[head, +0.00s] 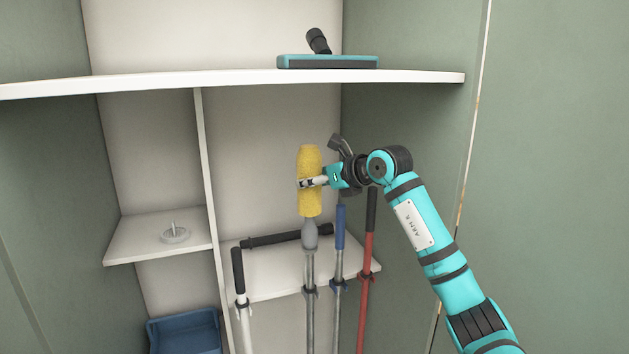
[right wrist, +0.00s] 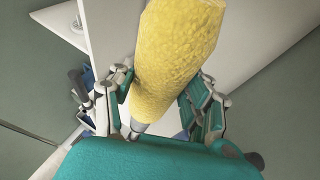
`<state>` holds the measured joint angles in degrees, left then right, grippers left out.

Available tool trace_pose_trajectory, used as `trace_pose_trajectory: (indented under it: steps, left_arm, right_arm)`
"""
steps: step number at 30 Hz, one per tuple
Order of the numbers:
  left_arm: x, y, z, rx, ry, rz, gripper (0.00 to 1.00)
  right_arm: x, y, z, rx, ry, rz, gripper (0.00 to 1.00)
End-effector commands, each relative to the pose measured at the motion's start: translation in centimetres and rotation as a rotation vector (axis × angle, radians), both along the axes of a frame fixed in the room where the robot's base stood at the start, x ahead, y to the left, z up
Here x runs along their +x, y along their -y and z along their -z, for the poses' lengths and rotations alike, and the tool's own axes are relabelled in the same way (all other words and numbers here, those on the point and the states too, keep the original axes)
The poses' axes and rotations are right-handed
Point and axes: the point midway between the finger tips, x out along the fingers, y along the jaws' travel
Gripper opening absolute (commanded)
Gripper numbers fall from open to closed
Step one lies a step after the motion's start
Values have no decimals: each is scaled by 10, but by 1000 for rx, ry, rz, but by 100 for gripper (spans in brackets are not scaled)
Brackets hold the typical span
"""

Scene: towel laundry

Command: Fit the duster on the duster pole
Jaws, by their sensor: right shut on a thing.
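The duster (head: 309,162) is a fluffy yellow cylinder, upright in the middle of the head view. My right gripper (head: 309,183) is shut around its lower half, coming from the right. In the right wrist view the duster (right wrist: 178,48) stands between the two fingers of the gripper (right wrist: 162,98). The duster pole (head: 310,268) is grey with a thicker grey top and stands upright directly below the duster. The duster's lower end meets the pole's top in the head view; I cannot tell how far it is seated. My left gripper is out of view.
A blue-topped pole (head: 340,228) and a red pole (head: 366,265) stand close on the right. A white shelf (head: 200,85) above carries a teal floor head (head: 327,62). A blue bin (head: 185,332) sits low left.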

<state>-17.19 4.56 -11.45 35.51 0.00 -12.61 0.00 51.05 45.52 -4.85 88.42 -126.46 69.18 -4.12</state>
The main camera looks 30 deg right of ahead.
Motion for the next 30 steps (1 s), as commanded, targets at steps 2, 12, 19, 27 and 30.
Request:
trace_pose_trajectory:
  steps: [2, 12, 19, 27, 30]
  left_arm:
    - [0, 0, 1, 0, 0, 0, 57]
    - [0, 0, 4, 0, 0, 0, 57]
    - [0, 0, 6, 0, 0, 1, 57]
    - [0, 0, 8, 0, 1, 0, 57]
    - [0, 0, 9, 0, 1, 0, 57]
  right_arm:
    - [0, 0, 1, 0, 0, 0, 18]
    - [0, 0, 5, 0, 1, 0, 18]
    - [0, 0, 8, 0, 1, 0, 18]
    - [0, 0, 11, 0, 1, 0, 18]
    - [0, 0, 12, 0, 1, 0, 18]
